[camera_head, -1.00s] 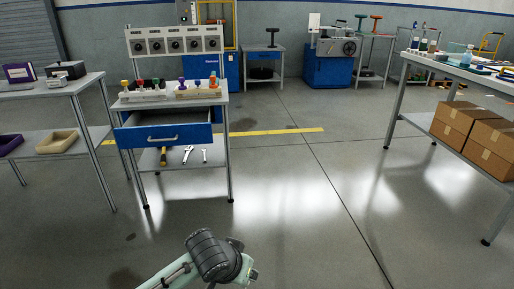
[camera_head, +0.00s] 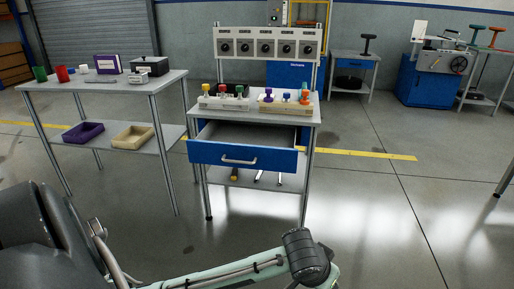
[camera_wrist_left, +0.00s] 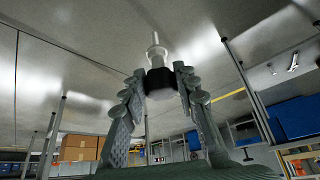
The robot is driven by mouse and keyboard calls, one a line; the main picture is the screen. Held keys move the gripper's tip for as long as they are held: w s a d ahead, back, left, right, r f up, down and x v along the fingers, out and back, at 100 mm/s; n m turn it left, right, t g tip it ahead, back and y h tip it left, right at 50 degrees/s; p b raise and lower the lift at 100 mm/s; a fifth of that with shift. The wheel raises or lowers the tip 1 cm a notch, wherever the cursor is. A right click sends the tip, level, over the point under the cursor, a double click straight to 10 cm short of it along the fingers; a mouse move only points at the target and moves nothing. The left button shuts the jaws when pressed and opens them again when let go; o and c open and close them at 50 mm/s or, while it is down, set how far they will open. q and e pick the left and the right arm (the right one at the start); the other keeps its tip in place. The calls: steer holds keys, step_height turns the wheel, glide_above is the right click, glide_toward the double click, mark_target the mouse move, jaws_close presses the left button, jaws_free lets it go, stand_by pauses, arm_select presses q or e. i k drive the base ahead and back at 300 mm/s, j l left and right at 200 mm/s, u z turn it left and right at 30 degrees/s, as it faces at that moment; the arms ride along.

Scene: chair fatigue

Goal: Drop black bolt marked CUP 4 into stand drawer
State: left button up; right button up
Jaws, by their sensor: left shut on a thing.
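The stand (camera_head: 312,118) is ahead of me at the middle of the head view. Its blue drawer (camera_head: 207,153) is pulled open, and the part of its inside that shows looks empty. My left gripper (camera_wrist_left: 160,82) shows in the left wrist view, shut on a black bolt (camera_wrist_left: 161,88) with a pale metal shank pointing up in the picture. No CUP 4 marking is readable. In the head view my left arm reaches in along the bottom, short of the stand, and its gripper is out of sight. My right gripper is not in view.
The stand's top carries bolt holders (camera_head: 223,103) with coloured knobs. A side table (camera_head: 103,85) stands left, with a purple tray (camera_head: 83,133) and a beige tray (camera_head: 133,137) on its lower shelf. Tools lie under the drawer. Floor between me and the stand is clear.

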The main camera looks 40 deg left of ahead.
mark_target(243, 143)
steer(key=i+j+z, duration=0.1)
steer(key=j, duration=0.35)
steer(key=i+j+z, duration=0.1)
steer(key=j, duration=0.4)
steer(key=j+z, duration=0.15)
steer(key=j, duration=0.8)
steer(key=k+j, duration=0.1)
steer(key=j, duration=0.2)
steer(key=k+j, duration=0.1)
steer(key=j, duration=0.2)
steer(key=k+j+z, duration=0.1)
steer(key=j, duration=0.2)
